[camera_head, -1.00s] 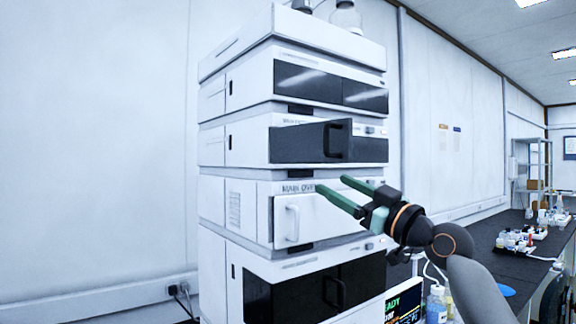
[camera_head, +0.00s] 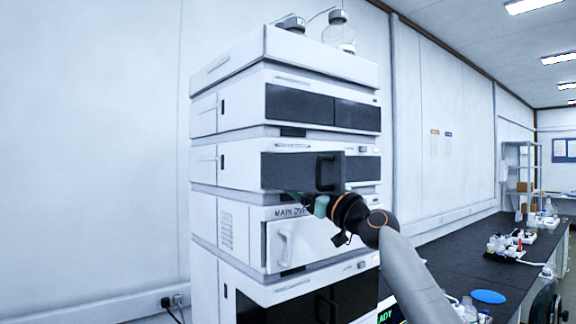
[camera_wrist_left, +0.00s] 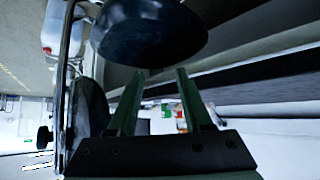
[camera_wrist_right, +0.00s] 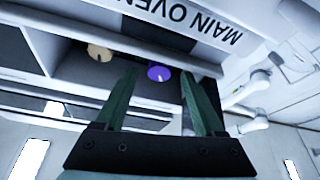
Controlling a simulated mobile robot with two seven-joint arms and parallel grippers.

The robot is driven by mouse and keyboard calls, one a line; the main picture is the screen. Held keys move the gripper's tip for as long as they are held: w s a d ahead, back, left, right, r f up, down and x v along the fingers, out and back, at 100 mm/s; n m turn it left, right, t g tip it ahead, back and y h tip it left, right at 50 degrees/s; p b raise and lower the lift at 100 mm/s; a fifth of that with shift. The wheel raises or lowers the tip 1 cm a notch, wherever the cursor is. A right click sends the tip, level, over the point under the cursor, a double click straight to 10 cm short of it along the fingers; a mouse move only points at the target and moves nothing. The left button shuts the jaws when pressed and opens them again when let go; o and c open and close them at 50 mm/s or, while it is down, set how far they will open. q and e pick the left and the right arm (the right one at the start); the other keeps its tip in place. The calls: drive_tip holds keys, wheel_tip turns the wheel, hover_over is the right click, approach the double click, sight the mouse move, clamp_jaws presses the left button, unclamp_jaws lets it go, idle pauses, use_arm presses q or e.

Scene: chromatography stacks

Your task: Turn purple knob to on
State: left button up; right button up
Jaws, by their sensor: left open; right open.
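The purple knob (camera_wrist_right: 158,73) shows in the right wrist view, in a recess of the white unit marked MAIN OVEN, beside a tan knob (camera_wrist_right: 98,53). In the head view the purple knob is hidden. My right gripper (camera_wrist_right: 158,78) is open and empty, its green fingers pointing toward the purple knob, which appears between the tips; I cannot tell whether they touch it. In the head view its fingers are mostly hidden against the dark door (camera_head: 290,172) above the MAIN OVEN panel (camera_head: 310,242). My left gripper (camera_wrist_left: 158,80) is open in the left wrist view and out of the head view.
The stack of white units (camera_head: 228,110) fills the middle, with bottles (camera_head: 338,32) on top. The dark door with a handle stands close to my right gripper. A black bench (camera_head: 470,250) with small bottles lies at right. A dark round object (camera_wrist_left: 150,30) is near my left gripper.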

drive_tip(key=shift+w+a+r+p, duration=0.35)
drive_tip(key=shift+w+r+p, duration=0.05)
drive_tip(key=shift+w, duration=0.1)
drive_tip(key=shift+w+a, duration=0.25)
clamp_jaws()
idle(0.4)
